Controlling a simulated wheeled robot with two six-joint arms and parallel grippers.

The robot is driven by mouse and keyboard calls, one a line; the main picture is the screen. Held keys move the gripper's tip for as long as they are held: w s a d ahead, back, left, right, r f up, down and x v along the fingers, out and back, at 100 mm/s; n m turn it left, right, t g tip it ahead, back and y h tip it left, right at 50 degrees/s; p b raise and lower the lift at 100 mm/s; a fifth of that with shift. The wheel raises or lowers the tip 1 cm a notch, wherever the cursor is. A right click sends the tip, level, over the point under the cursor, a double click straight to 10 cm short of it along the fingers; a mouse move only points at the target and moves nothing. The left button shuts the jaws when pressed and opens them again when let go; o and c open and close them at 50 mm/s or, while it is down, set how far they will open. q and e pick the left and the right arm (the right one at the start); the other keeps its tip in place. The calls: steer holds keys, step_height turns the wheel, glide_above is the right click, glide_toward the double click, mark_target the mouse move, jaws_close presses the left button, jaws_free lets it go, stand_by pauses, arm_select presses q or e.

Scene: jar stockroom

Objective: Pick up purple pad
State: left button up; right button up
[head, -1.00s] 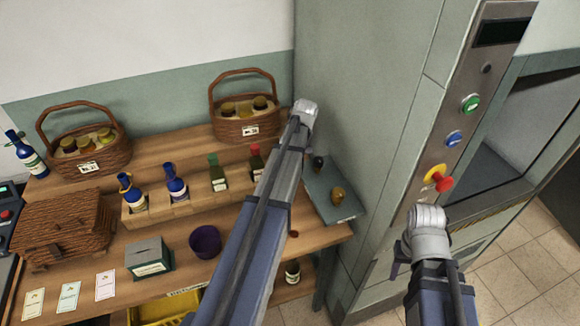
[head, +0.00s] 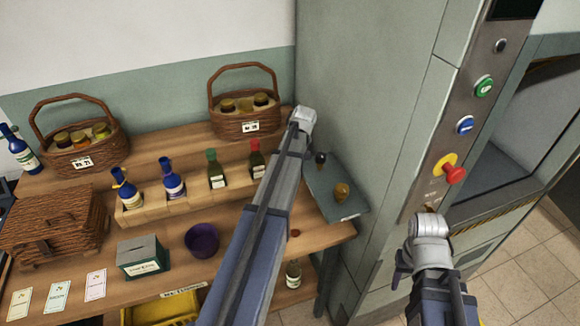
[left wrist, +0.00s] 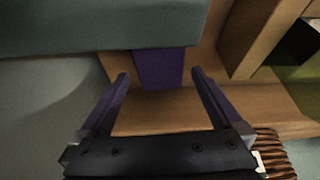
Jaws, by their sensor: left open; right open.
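A purple pad (left wrist: 158,66) shows in the left wrist view as a flat dark purple piece against the wood. Its upper end is covered by a grey-green tray edge. My left gripper (left wrist: 160,77) is open, with its purple fingers to the left and right of the pad in the picture. I cannot tell whether they touch it. In the head view my left arm reaches across the table, and the pad cannot be made out there. My right gripper (head: 430,224) is in front of the cabinet's control panel; its fingers are mostly hidden.
The grey-green tray (head: 322,188) with small jars stands beside the cabinet wall. The wooden table holds a purple bowl (head: 202,240), a green box (head: 143,257), a bottle rack (head: 150,212) and wicker baskets. A red button (head: 455,174) is above my right gripper.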

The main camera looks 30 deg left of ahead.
arm_select(q)
steer(key=shift+b+x, duration=0.6)
steer(key=shift+x, duration=0.65)
arm_select(e)
step_height(320, 180, down, 2)
steer(key=shift+f, duration=0.1)
arm_select(q)
steer(key=shift+f, duration=0.2)
arm_select(e)
steer(key=shift+f, duration=0.2)
arm_select(q)
steer(key=c, duration=1.1)
steer(key=shift+r, duration=0.15)
arm_select(e)
steer(key=shift+r, duration=0.1)
arm_select(q)
step_height(320, 180, up, 10)
steer(key=p, duration=1)
steer(key=shift+r, duration=0.15)
arm_select(e)
step_height(320, 180, up, 10)
steer(key=shift+r, duration=0.2)
